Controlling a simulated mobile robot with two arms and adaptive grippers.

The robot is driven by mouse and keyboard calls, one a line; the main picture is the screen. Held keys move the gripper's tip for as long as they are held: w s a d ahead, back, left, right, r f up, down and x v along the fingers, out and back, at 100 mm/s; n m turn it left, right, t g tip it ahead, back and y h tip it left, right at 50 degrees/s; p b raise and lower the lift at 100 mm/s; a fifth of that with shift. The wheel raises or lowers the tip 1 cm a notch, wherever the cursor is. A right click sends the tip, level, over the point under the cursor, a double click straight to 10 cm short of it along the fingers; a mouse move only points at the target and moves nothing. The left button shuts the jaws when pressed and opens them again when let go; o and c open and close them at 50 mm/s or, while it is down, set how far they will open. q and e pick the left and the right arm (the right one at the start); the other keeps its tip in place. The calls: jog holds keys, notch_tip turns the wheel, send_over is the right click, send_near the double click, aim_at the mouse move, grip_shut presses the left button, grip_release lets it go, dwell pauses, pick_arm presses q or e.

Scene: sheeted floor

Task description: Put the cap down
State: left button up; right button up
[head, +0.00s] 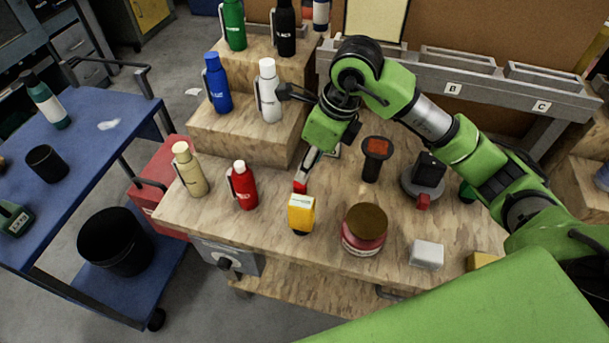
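My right gripper (298,138) is above the bench, between the white bottle (268,97) and the yellow item (301,214). A dark finger-like part reaches left to the white bottle's side; I cannot tell whether it touches. A grey piece with a small red end (300,187) points down from the green gripper body, just behind the yellow item. I cannot tell whether it is a finger, a held cap or a tool. No separate cap is clearly identifiable. The red bottle (244,186) and beige bottle (189,170) stand upright at left. My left gripper is not in view.
The blue bottle (217,84) shares the wooden step with the white one; green and black bottles stand higher. A blue cart (92,125) is at left.

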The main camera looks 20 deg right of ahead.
jog(key=v, duration=0.4)
jog(key=shift+r, duration=0.1)
dwell(0.3)
